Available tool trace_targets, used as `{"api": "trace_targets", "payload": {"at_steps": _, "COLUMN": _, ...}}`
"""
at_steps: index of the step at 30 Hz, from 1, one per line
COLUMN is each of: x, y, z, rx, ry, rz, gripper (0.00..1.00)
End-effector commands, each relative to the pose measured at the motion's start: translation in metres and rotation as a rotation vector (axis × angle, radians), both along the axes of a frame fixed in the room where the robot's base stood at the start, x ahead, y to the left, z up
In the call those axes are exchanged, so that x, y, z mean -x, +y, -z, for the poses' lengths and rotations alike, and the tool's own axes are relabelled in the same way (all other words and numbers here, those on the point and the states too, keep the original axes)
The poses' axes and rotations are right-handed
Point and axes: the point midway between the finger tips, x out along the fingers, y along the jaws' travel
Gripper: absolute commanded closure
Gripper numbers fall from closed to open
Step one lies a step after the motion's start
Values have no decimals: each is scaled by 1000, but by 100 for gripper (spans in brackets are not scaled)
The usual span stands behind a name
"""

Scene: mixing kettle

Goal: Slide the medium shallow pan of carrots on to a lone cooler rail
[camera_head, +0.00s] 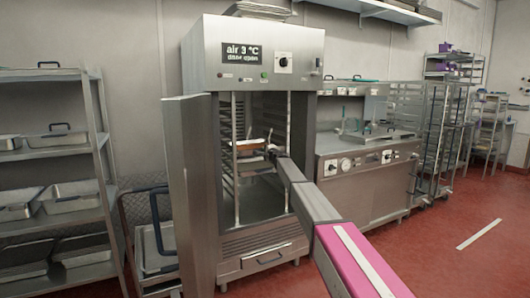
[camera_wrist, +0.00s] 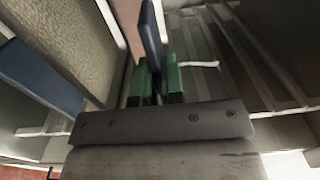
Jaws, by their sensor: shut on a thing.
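The cooler (camera_head: 253,52) stands open, its door (camera_head: 188,180) swung out to the left. Inside are several side rails. A shallow metal pan with an orange-brown filling (camera_head: 252,149), seemingly the carrots, is inside the opening at about mid height. My gripper (camera_head: 272,150) is at the pan's right, near end. In the wrist view the green fingertips (camera_wrist: 153,75) are shut on a dark blue handle (camera_wrist: 151,32), which appears to be the pan's. Whether the pan rests on a rail is too small to tell. The fingertips hide part of the handle.
A rack with metal pans (camera_head: 62,195) stands at the left. A trolley with a blue handle (camera_head: 152,240) is beside the door. A counter with knobs (camera_head: 365,165) stands right of the cooler.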

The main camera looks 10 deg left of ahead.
Motion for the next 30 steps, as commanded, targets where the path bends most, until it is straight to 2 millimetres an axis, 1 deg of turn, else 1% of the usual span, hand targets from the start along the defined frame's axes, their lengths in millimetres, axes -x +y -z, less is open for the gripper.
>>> {"api": "trace_targets", "payload": {"at_steps": 22, "x": -3, "y": 2, "z": 1, "rx": -2, "ry": -1, "rz": 0, "gripper": 100}}
{"api": "trace_targets", "payload": {"at_steps": 24, "x": -3, "y": 2, "z": 1, "rx": -2, "ry": -1, "rz": 0, "gripper": 75}}
{"api": "trace_targets", "payload": {"at_steps": 25, "x": -3, "y": 2, "z": 1, "rx": -2, "ry": -1, "rz": 0, "gripper": 65}}
{"api": "trace_targets", "payload": {"at_steps": 26, "x": -3, "y": 2, "z": 2, "rx": -2, "ry": -1, "rz": 0, "gripper": 62}}
{"api": "trace_targets", "payload": {"at_steps": 30, "x": -3, "y": 2, "z": 2, "rx": -1, "ry": -1, "rz": 0, "gripper": 62}}
